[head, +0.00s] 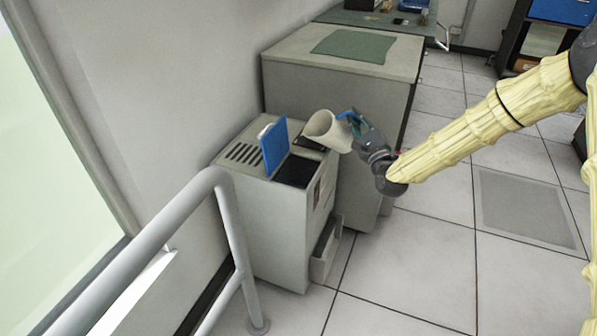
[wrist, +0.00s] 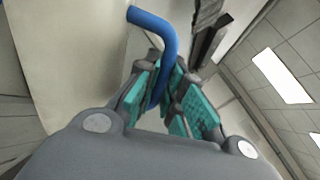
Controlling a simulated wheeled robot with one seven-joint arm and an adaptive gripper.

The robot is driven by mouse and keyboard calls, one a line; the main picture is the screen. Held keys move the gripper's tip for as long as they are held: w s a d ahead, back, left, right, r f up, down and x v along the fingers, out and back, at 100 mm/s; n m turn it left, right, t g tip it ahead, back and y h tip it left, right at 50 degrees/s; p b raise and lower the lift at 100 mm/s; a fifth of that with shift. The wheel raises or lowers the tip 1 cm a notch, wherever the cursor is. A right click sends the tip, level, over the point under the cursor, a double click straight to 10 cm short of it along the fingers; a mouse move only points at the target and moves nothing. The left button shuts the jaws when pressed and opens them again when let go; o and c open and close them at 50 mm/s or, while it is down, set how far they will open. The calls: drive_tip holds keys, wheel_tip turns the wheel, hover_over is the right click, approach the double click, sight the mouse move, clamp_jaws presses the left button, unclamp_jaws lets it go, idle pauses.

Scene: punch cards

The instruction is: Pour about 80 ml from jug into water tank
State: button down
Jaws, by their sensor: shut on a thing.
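The cream jug (head: 326,131) is tilted on its side in the head view, its wide mouth facing left. It is above the light grey machine, near the dark square opening (head: 296,170) beside the raised blue lid (head: 274,147). This opening seems to be the water tank's. My gripper (head: 358,124) is shut on the jug's blue handle from the right. In the wrist view the teal finger pads close around the blue handle (wrist: 155,25), with the jug's pale body (wrist: 75,55) at left. The jug's inside, any stream and the water level cannot be made out.
The machine's slotted vent (head: 243,153) is left of the lid. A larger grey cabinet (head: 340,75) with a green mat stands close behind. A grey handrail (head: 150,245) runs along the front left. The tiled floor at right is mostly open.

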drive_tip(key=shift+w+d+f+m+h, duration=0.15)
drive_tip(key=shift+w+m+h, duration=0.1)
drive_tip(key=shift+m, duration=0.35)
drive_tip(key=shift+w+d+f+m+h, duration=0.1)
drive_tip(key=shift+w+d+m+h, duration=0.1)
drive_tip(key=shift+m, duration=0.4)
drive_tip(key=w+d+f+m+g+h+b, duration=0.1)
drive_tip(key=w+d+f+m+g+b, duration=0.1)
drive_tip(key=f+m, duration=0.3)
drive_tip(key=shift+w+f+m+h+b, duration=0.2)
drive_tip(key=shift+w+m+h+b, duration=0.15)
drive_tip(key=shift+w+m+b, duration=0.6)
